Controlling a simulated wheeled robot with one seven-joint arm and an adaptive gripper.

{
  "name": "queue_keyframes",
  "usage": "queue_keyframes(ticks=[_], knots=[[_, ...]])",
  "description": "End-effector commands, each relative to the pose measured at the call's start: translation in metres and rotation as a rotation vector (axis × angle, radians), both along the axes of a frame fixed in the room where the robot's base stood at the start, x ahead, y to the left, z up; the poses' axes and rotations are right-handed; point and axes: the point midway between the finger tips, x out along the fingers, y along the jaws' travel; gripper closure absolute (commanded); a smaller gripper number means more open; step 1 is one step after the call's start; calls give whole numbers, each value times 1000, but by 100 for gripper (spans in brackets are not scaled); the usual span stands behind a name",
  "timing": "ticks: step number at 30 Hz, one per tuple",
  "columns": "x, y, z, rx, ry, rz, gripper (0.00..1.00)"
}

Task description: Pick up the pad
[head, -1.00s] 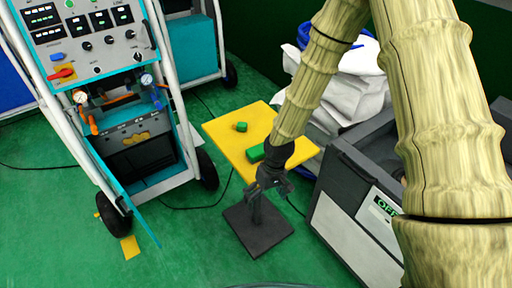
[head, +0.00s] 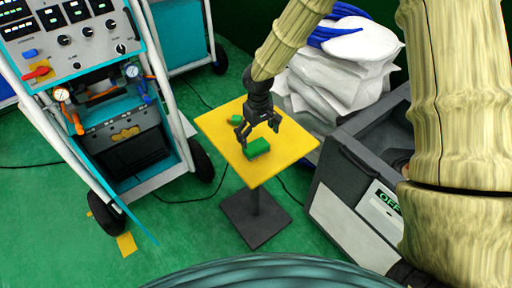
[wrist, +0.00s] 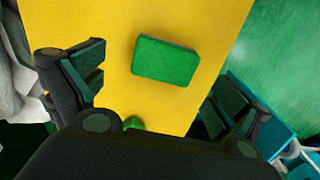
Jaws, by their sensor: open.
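The pad, seen as a green rectangular block (head: 259,147), lies flat on the yellow table (head: 258,174). In the wrist view the green pad (wrist: 166,60) is ahead of and between my fingers, fully visible. A smaller green object (head: 234,119) lies farther back on the table. It shows in the wrist view (wrist: 133,123), partly hidden by my gripper body. My gripper (head: 258,129) is open and empty, pointing down just behind the pad. In the wrist view its fingers (wrist: 158,88) are spread wide on both sides and do not touch the pad.
A wheeled control-panel cart (head: 120,140) stands on the left. Stacked white sacks (head: 335,82) are behind the table at right. A grey machine (head: 345,215) stands close to the table's right. Green floor is open at front left; cables lie there.

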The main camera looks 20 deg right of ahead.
Motion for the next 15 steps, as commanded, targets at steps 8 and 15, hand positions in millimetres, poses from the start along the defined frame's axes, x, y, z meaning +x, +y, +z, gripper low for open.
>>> queue_keyframes(ticks=[8, 15], knots=[[-1, 0, -11, -1, 2, -2, 0], [0, 6, -34, -1, 2, -3, 0]])
